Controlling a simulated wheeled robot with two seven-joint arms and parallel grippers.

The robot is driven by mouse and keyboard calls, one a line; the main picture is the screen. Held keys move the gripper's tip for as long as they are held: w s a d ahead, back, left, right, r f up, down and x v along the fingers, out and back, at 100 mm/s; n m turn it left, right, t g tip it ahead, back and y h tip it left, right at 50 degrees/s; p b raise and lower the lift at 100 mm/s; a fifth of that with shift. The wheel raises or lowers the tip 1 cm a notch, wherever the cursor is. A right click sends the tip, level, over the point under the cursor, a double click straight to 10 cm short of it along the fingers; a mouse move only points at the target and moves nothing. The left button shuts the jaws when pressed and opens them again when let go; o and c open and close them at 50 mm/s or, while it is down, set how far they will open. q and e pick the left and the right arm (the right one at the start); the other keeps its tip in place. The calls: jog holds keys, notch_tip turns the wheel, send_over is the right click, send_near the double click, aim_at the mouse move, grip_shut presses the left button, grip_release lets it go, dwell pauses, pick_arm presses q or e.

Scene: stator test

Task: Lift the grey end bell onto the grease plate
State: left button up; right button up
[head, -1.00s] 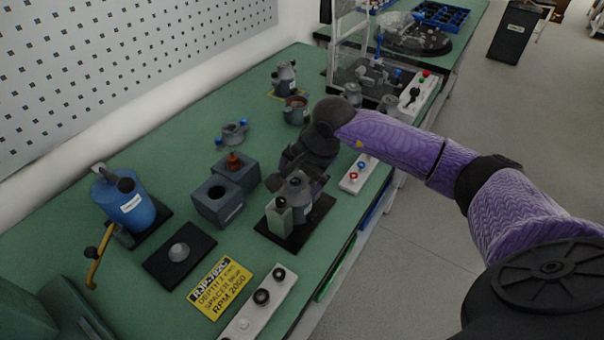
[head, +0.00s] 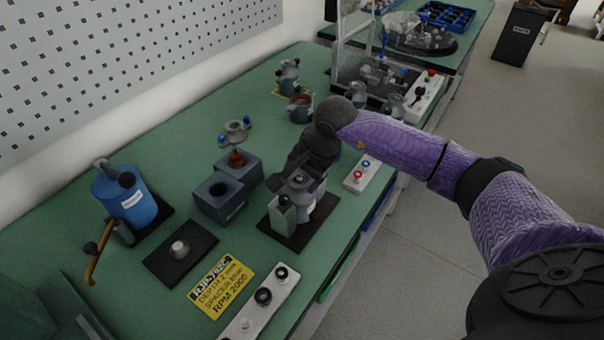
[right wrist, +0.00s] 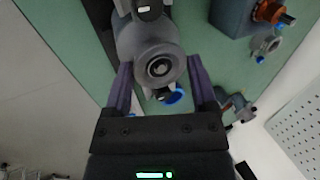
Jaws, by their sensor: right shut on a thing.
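The grey end bell (right wrist: 150,62), a round grey part with a ringed bore, sits between the fingers of my right gripper (right wrist: 163,88) in the right wrist view. The gripper is shut on it. In the head view my right gripper (head: 306,172) is over a dark base with a small upright fixture (head: 282,215); its wrist partly hides the part. I cannot tell whether the end bell is clear of the fixture. A dark flat plate with a pale knob, seemingly the grease plate (head: 160,262), lies to the left. My left gripper is not in view.
Two grey blocks (head: 217,206) stand between the fixture and the blue canister (head: 128,202). A part with blue ends (head: 236,131) is behind them. A yellow card (head: 220,287) and a white strip with knobs (head: 262,300) lie in front. Bare green table shows around the plate.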

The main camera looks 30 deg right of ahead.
dwell(0.4)
jog(key=shift+r, duration=0.15)
jog(key=shift+c, duration=0.6)
jog(key=shift+r+p, duration=2.1)
jog(key=shift+r, duration=0.85)
jog(key=shift+f, duration=0.1)
